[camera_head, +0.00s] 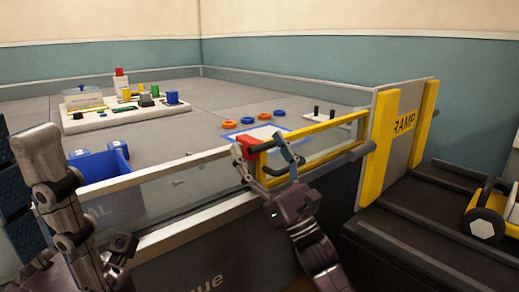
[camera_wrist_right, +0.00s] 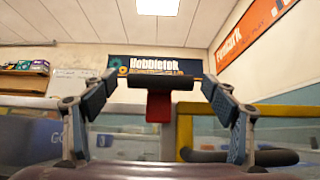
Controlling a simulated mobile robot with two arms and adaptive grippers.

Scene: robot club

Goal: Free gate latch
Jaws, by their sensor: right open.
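The yellow-framed gate (camera_head: 315,134) with a clear panel stands right of centre in the head view, at the edge of the arena. A red latch piece (camera_head: 250,144) sits at its left end, by the fence rail. In the right wrist view the red latch (camera_wrist_right: 158,106) hangs below a black bar (camera_wrist_right: 160,82). My right gripper (camera_head: 265,150) is open, with its two fingers spread on either side of the latch; contact cannot be told.
A blue bin (camera_head: 103,165) stands behind the low fence at left. Orange and blue rings (camera_head: 248,120) lie on the arena floor. A RAMP panel (camera_head: 402,123) with yellow posts stands right of the gate. A dark handle bar (camera_head: 345,160) juts from the gate.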

